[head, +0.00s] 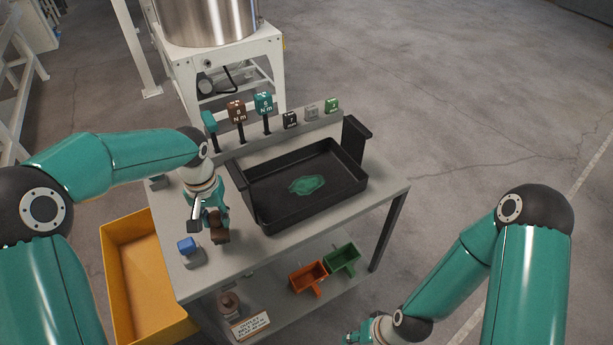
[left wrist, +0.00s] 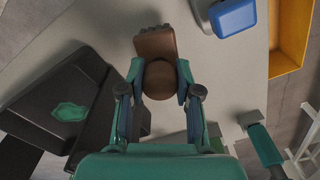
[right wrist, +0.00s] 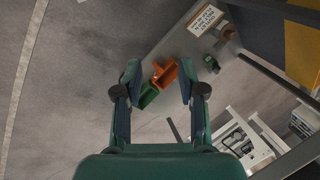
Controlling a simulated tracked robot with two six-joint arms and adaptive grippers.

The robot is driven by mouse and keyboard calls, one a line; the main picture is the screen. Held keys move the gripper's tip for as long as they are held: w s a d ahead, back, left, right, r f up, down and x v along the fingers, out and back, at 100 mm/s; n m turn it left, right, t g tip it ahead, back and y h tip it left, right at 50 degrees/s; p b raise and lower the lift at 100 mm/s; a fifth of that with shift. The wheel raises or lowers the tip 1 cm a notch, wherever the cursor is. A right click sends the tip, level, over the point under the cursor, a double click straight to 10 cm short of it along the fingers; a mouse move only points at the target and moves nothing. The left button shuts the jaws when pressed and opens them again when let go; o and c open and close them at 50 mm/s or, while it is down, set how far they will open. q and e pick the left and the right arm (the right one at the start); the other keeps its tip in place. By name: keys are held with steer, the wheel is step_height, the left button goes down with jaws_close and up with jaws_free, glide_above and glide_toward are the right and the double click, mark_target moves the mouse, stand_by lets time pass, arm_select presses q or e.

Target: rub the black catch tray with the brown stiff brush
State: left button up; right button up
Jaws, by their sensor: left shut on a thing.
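The black catch tray (head: 290,207) lies on the grey table with a green patch (head: 307,185) on its floor. It also shows at the left of the left wrist view (left wrist: 35,117). My left gripper (head: 213,222) is shut on the brown stiff brush (head: 219,236), left of the tray and apart from it. In the left wrist view, the brush (left wrist: 156,44) sticks out beyond the fingertips (left wrist: 159,78). My right gripper (right wrist: 158,82) is open and empty, low beside the table; only part of it shows at the head view's bottom edge.
A blue block (head: 187,246) stands near the table's left front corner. Several labelled blocks (head: 264,104) line the back edge. Orange (head: 308,277) and green bins (head: 343,260) sit on the lower shelf. A yellow bin (head: 140,265) stands left of the table.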

mark_target(216, 237)
arm_select(q)
steer(key=s, duration=0.3)
steer(key=shift+r, duration=0.1)
steer(key=shift+w, duration=0.1)
arm_select(e)
steer(key=shift+c, duration=0.2)
